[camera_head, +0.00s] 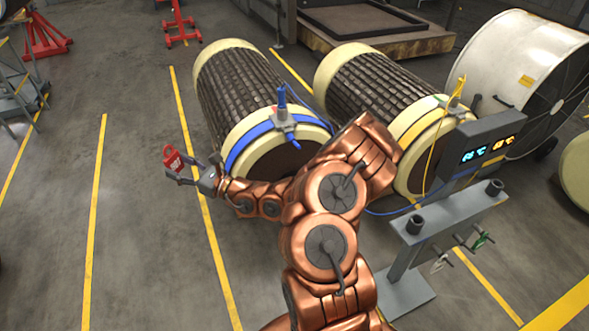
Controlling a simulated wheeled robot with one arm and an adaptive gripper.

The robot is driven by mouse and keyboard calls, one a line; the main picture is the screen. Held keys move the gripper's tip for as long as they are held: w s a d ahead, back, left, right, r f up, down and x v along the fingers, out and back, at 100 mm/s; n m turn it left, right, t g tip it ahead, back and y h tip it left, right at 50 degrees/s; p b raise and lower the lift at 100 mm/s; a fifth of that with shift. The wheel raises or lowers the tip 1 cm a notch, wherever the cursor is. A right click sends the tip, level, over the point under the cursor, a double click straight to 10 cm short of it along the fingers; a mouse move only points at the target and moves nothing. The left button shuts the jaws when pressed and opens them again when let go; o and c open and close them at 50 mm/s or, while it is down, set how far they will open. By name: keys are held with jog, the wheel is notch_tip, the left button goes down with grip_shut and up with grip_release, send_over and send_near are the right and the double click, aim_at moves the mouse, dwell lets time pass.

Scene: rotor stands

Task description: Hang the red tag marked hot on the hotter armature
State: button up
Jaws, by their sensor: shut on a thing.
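My gripper (183,171) is at the left of the left armature, above the floor, and is shut on the red tag (172,158). The tag's lettering is too small to read. The left armature (238,85) has dark ribbed windings, cream ends, a blue band and a clamp with a blue-handled probe (282,98). The right armature (372,90) looks alike, with a yellow band and a yellow-handled probe (458,88). A grey display (482,148) shows one blue and one orange reading; I cannot read the digits surely. My arm hides part of both near ends.
The display stands on a grey post (410,240) with side pegs and hanging green and pale tags (482,239). A white drum fan (520,65) is at the right. Red stands (45,38) are at the back left.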

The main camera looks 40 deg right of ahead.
jog(key=s+d+f+m+h+b, duration=0.25)
jog(key=d+f+h+b, duration=0.35)
jog(key=d+b, duration=0.6)
jog(key=s+d+f+m+h+b, duration=0.3)
jog(key=d+f+b, duration=0.45)
jog(key=d, duration=0.75)
jog(key=s+d+f+m+h+b, duration=0.1)
jog(key=s+d+f+h+b, duration=0.35)
jog(key=d+f+b, duration=0.65)
jog(key=w+d+r+p, duration=0.2)
jog(key=w+d+p, duration=0.1)
jog(key=w+d, duration=0.1)
jog(key=shift+w+d+r+h, duration=0.35)
jog(key=shift+w, duration=0.05)
jog(key=shift+w, duration=0.25)
jog(key=shift+w+d+f+p, duration=0.15)
jog(key=shift+w+d+p, duration=0.1)
jog(key=shift+w+p, duration=0.3)
jog(key=shift+w+d+f+p, duration=0.25)
jog(key=shift+w+p, duration=0.1)
jog(key=shift+w, duration=0.45)
jog(key=shift+w+d+f+p, duration=0.1)
jog(key=shift+w+d+p, duration=0.15)
jog(key=shift+w+p, duration=0.3)
jog(key=shift+w+f, duration=0.15)
dwell(0.4)
